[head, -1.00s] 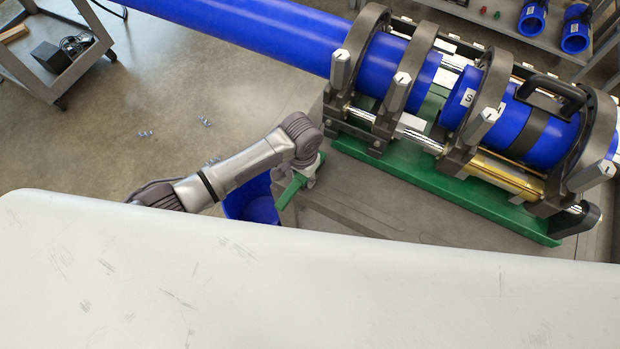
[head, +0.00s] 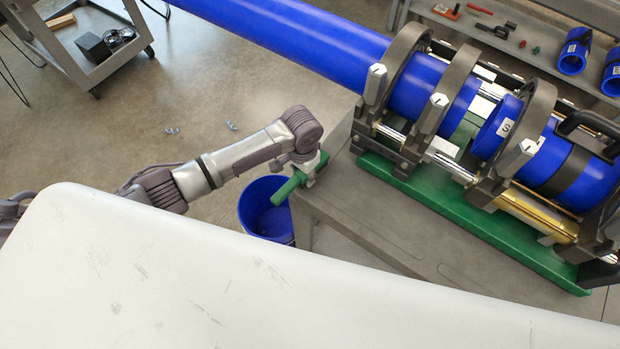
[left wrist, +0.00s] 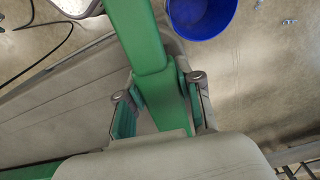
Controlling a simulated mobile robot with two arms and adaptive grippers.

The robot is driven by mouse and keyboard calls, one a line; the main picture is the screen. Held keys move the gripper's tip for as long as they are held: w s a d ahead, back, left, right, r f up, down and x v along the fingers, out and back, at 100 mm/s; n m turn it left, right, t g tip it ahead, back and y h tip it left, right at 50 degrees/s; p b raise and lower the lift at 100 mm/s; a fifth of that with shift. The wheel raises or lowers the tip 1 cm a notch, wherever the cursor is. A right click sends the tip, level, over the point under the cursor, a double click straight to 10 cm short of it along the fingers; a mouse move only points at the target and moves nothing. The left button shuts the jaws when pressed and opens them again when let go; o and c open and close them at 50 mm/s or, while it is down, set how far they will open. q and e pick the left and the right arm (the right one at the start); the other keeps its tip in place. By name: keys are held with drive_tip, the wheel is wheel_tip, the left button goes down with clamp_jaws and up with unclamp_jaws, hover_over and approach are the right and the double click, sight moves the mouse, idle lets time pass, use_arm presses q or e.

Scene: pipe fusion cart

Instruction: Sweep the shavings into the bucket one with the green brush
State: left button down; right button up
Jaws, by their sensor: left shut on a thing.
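My left gripper (head: 312,166) is shut on the green brush (head: 288,188), beside the left end of the cart top and above the blue bucket's right side. The left wrist view shows the brush's green body (left wrist: 138,40) between the fingers (left wrist: 162,104). The blue bucket (head: 265,212) stands on the floor beside the cart; its near side is partly hidden by the white surface. It also shows in the left wrist view (left wrist: 203,22). Small pale shavings (head: 172,131) and more shavings (head: 231,126) lie on the floor beyond my left arm. My right gripper is out of view.
The cart (head: 355,215) carries the green-based fusion machine (head: 440,200) with a long blue pipe (head: 280,35). A large white surface (head: 150,280) fills the foreground. A grey trolley (head: 90,65) stands back left, and a shelf (head: 480,40) with parts back right.

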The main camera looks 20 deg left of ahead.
use_arm(q)
drive_tip(key=shift+w+a+f+b, duration=0.1)
drive_tip(key=shift+w+a+b, duration=0.25)
drive_tip(key=shift+a, duration=0.35)
drive_tip(key=shift+w+a+b, duration=0.35)
drive_tip(key=shift+a, duration=0.35)
drive_tip(key=shift+a+r+p, duration=0.1)
drive_tip(key=shift+r+p, duration=0.2)
drive_tip(key=shift+r, duration=0.05)
drive_tip(key=r+p, duration=0.1)
drive_tip(key=p, duration=0.1)
drive_tip(key=d+r+p, duration=0.1)
drive_tip(key=r+p, duration=0.3)
drive_tip(key=shift+s+d, duration=0.2)
drive_tip(key=shift+s, duration=0.1)
